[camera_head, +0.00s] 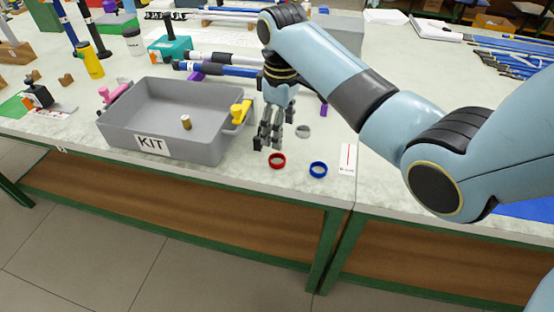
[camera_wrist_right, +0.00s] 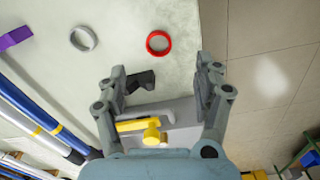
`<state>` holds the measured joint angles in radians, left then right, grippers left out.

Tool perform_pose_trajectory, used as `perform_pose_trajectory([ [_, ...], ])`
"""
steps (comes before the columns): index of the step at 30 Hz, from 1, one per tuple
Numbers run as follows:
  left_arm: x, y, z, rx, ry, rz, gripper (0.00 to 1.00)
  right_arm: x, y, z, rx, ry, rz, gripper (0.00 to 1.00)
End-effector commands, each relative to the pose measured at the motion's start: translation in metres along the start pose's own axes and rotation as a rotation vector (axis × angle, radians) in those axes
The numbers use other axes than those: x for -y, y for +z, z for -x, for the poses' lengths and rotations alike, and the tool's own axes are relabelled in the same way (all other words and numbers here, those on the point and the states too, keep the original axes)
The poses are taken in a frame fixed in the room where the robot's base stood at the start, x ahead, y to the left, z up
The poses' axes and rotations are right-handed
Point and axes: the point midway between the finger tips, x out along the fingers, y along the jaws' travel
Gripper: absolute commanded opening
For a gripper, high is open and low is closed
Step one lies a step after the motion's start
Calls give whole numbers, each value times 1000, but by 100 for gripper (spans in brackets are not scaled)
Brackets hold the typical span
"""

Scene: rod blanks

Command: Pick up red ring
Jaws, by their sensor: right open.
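The red ring (camera_head: 277,161) lies flat on the pale table near its front edge, right of the grey KIT tray. It also shows in the right wrist view (camera_wrist_right: 158,43), ahead of and apart from the fingers. My right gripper (camera_head: 268,142) is open and empty, just above and left of the red ring in the head view. Its two fingers show spread apart in the right wrist view (camera_wrist_right: 165,80), with the tray's edge and yellow clamp behind them. My left gripper is not in view.
A blue ring (camera_head: 318,170) lies right of the red one, and a grey ring (camera_head: 303,131) lies behind. The KIT tray (camera_head: 190,150) stands close on the left, with a yellow clamp (camera_head: 240,111) on its side. A marked card (camera_head: 347,158) lies to the right.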

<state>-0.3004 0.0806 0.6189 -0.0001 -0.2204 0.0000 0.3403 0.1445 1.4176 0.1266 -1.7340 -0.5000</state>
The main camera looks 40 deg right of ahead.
Motion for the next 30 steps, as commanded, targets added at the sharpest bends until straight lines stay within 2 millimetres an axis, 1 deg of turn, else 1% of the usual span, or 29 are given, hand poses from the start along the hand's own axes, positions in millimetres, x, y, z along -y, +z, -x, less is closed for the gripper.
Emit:
perform_pose_trajectory([
  [1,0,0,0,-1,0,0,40,-5,-7,3,6,-9,12,69],
  [2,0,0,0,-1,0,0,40,-7,-10,4,9,-14,17,69],
  [4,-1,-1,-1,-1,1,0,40,-8,-13,-1,15,-22,26,69],
  [10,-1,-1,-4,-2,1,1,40,-8,-13,-35,17,-24,29,69],
  [12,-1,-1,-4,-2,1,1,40,-8,-13,-43,16,-23,28,69],
  [17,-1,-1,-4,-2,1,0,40,-7,-12,-55,16,-23,28,69],
  [24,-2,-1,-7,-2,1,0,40,-3,-11,-92,14,-23,28,69],
  [27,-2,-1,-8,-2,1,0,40,-3,-10,-101,14,-22,28,69],
  [30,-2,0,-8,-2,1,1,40,-3,-10,-102,13,-21,28,69],
])
